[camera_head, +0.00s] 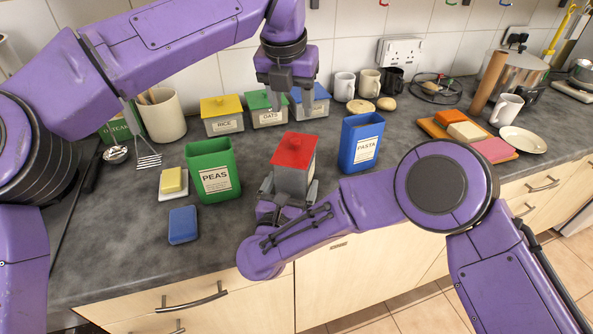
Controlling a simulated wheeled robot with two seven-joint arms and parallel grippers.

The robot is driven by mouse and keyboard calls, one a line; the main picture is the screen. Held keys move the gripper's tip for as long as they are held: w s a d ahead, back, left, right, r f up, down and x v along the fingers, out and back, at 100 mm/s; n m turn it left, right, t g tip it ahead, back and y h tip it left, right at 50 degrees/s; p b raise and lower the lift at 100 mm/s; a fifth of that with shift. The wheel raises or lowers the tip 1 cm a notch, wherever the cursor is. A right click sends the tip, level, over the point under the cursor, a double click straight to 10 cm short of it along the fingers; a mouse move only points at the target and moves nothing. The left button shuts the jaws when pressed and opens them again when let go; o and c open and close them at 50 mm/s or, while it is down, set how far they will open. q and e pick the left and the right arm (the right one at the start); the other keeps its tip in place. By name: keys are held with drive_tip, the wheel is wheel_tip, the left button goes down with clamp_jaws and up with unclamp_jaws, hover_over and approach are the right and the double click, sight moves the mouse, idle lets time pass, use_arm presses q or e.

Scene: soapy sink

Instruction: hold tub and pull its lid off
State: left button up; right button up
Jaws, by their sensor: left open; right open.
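A grey tub (291,180) with a red lid (294,150) stands near the front middle of the worktop. The lid is on the tub and has a small raised knob on top. My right gripper (288,187) is open, low at the front of the tub, with a finger on either side of its body. Whether the fingers touch it I cannot tell. My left gripper (285,100) is open and points down, above and behind the red lid. It overlaps the green-lidded OATS tub (269,119) and a blue-lidded tub (311,105) in the picture.
A green PEAS container (213,170) stands to the left and a blue PASTA container (360,142) to the right. A yellow-lidded RICE tub (222,116) is behind. A blue block (183,225) and a yellow block on a dish (173,181) lie at left.

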sight(295, 140)
drive_tip(key=shift+w+d, duration=0.15)
drive_tip(key=shift+w, duration=0.45)
drive_tip(key=shift+w+r, duration=0.15)
drive_tip(key=shift+w, duration=0.3)
drive_tip(key=shift+c, duration=0.3)
drive_tip(key=c, duration=1.2)
drive_tip(key=shift+d, duration=0.1)
use_arm(q)
drive_tip(key=f+m, duration=0.3)
drive_tip(key=m, duration=0.6)
drive_tip(key=w+f+m+y, duration=0.1)
drive_tip(key=f+m, duration=0.2)
drive_tip(key=m, duration=0.7)
drive_tip(key=w+f+m+t+y, duration=0.1)
drive_tip(key=f+m, duration=0.2)
drive_tip(key=m, duration=0.6)
drive_tip(key=shift+w+d+f+m, duration=0.1)
drive_tip(key=shift+d+f+m, duration=0.2)
drive_tip(key=shift+d+m, duration=0.1)
clamp_jaws()
